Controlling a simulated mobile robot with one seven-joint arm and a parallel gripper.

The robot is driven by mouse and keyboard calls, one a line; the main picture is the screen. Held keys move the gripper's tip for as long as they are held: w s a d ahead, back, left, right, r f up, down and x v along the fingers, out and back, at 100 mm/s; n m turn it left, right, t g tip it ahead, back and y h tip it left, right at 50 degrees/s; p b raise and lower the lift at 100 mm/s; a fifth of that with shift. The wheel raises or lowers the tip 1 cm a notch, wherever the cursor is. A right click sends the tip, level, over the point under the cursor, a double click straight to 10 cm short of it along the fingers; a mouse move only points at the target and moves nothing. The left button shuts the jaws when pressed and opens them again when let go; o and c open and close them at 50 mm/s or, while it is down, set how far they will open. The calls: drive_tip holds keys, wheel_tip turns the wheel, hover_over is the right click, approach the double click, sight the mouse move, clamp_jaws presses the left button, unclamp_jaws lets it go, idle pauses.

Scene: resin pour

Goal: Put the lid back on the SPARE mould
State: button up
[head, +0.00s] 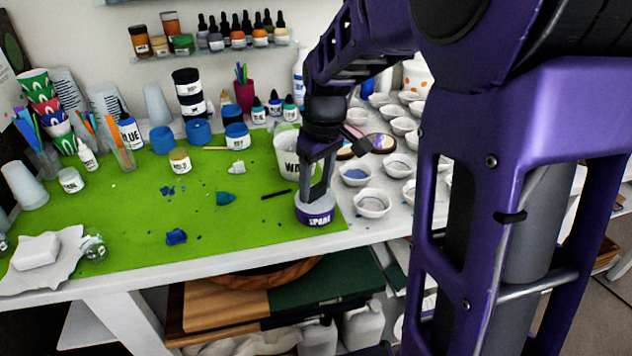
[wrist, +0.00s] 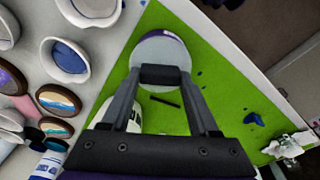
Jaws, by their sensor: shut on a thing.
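The SPARE mould (head: 317,219) is a low round pot with a purple band lettered in white, standing upright at the front right edge of the green mat. In the wrist view my gripper (wrist: 162,75) is shut at the near edge of a pale round disc, which I take to be the lid (wrist: 160,52). A bit of purple band shows past the disc's far edge. The fingers hide the grip point, and I cannot tell whether the lid is seated or slightly raised.
A white tub lettered "WA" (head: 289,152) stands just behind my gripper. A dark stick (head: 277,194) lies to the left. White cups (head: 372,203) crowd the right side. The green mat (head: 130,225) has free room at left, with blue scraps (head: 176,237).

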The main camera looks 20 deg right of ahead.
drive_tip(key=o, duration=1.4)
drive_tip(key=shift+o, duration=0.3)
drive_tip(key=shift+r+p, duration=2.9)
drive_tip(key=shift+r, duration=0.65)
clamp_jaws()
drive_tip(key=shift+f, duration=0.2)
